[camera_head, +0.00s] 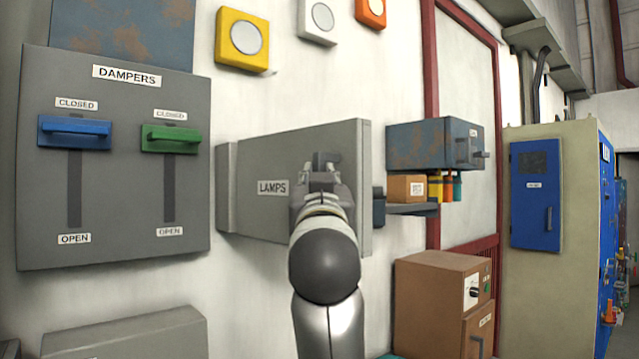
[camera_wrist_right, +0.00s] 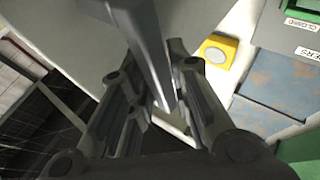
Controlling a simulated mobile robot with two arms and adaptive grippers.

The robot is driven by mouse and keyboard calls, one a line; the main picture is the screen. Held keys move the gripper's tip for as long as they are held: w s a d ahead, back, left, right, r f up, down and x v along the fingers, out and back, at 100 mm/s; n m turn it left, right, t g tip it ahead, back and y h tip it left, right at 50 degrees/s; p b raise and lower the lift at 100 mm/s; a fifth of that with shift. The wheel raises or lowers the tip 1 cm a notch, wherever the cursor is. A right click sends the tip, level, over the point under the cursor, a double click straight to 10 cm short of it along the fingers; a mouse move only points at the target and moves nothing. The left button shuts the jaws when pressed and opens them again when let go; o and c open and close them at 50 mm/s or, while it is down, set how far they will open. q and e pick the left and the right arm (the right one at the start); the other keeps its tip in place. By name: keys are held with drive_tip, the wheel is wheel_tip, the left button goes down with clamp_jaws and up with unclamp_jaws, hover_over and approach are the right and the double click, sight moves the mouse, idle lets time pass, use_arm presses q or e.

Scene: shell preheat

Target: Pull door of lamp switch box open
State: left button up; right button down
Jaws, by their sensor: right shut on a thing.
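The lamp switch box (camera_head: 226,188) is grey and fixed to the white wall. Its door (camera_head: 340,225), labelled LAMPS, stands partly open, with its right edge swung out from the wall. My right gripper (camera_head: 325,165) is at the door's front, right of the label, and is shut on the door handle. In the right wrist view, the grey handle bar (camera_wrist_right: 146,45) runs between the two dark fingers of the gripper (camera_wrist_right: 162,100). The box's inside is hidden behind the door. My left gripper is not in view.
The dampers panel (camera_head: 120,220) with blue and green handles is at the left. Yellow (camera_head: 242,41), white and orange boxes hang above. A rusty blue-grey box (camera_head: 425,148) and a shelf are just right of the door. A brown cabinet (camera_head: 430,310) stands below right.

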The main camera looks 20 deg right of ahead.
drive_tip(key=c, duration=1.6)
unclamp_jaws()
drive_tip(key=shift+s+a+r, duration=0.1)
drive_tip(key=shift+r, duration=0.2)
drive_tip(key=shift+o, duration=0.8)
drive_tip(key=shift+w+a, duration=0.15)
drive_tip(key=shift+w, duration=0.05)
drive_tip(key=shift+s+f, duration=0.1)
drive_tip(key=shift+f, duration=0.05)
drive_tip(key=v, duration=1.1)
drive_tip(key=shift+s+f, duration=0.3)
